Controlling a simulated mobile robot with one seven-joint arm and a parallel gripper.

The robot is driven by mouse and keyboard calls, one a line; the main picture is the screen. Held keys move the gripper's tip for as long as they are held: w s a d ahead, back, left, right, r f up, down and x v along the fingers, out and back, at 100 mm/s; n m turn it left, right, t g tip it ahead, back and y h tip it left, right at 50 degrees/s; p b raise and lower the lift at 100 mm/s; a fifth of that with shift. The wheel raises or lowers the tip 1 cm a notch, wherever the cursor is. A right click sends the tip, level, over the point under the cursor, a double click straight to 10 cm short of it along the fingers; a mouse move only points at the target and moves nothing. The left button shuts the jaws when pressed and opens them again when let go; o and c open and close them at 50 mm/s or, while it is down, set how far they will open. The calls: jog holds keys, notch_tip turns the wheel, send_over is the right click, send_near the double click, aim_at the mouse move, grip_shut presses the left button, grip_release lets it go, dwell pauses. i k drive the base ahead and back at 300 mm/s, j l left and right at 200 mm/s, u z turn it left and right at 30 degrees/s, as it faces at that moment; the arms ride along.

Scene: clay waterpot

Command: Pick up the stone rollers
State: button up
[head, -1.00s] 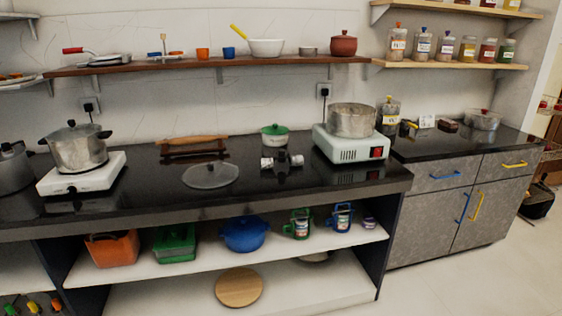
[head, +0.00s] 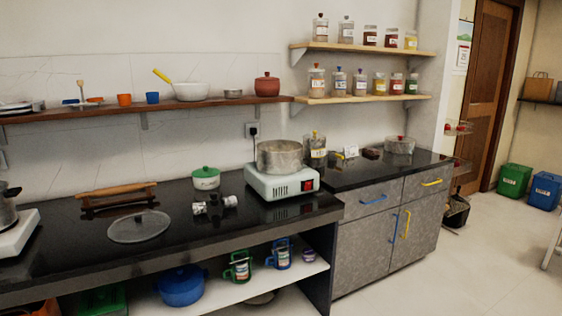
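No thing is clearly recognisable as stone rollers. A small dark and silvery object with short cylindrical parts (head: 214,205) lies on the black counter (head: 255,232), left of the white hot plate; it may be the rollers, but it is too small to tell. A wooden rolling pin on a dark stand (head: 117,198) is further left at the back of the counter. My gripper is not in view.
A glass lid (head: 139,227) lies on the counter. A green-lidded pot (head: 206,178) stands behind the cylindrical object. A pot (head: 279,157) sits on the hot plate (head: 283,184). Open floor (head: 440,275) lies at the right.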

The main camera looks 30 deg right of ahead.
aim_at(198, 208)
jog(key=i+z, duration=0.1)
jog(key=z, duration=0.4)
jog(key=i+j+z, duration=0.4)
jog(key=j, duration=0.15)
jog(key=j+z, duration=0.15)
jog(key=j, duration=0.15)
jog(key=i, duration=0.05)
